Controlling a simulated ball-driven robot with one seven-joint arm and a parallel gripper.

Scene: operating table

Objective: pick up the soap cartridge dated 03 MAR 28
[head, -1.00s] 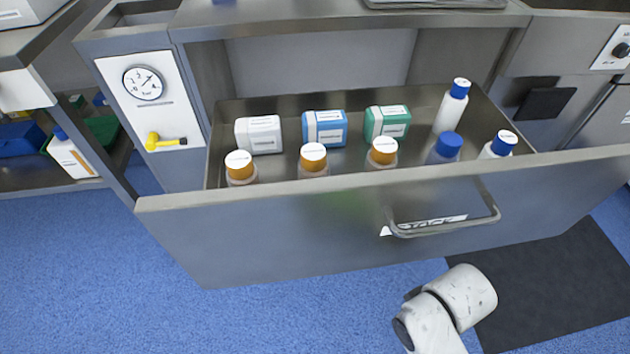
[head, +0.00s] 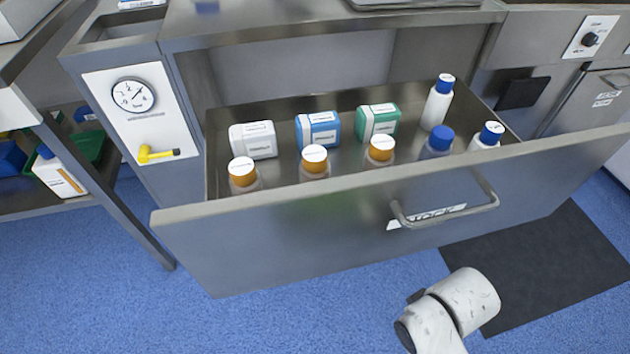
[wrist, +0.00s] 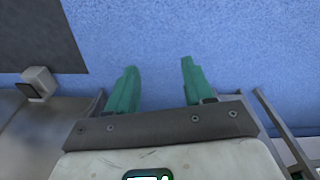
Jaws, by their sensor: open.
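Three boxy cartridges stand in a row at the back of the open drawer in the head view: a white one (head: 253,140), a blue one (head: 318,131) and a green one (head: 378,122). Each has a white label, but the print is too small to read, so I cannot tell which is dated 03 MAR 28. My gripper (wrist: 158,85) shows in the wrist view with its two green fingers apart and nothing between them. It points at the blue floor. In the head view only my white arm shows, low and in front of the drawer.
The drawer (head: 330,235) is pulled out, with a handle (head: 450,212) on its front. Orange-capped bottles (head: 315,160) stand along its near side, and blue-capped bottles (head: 438,102) at its right. A gauge panel (head: 140,112) with a yellow lever is at left. A dark mat (head: 540,265) lies on the floor.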

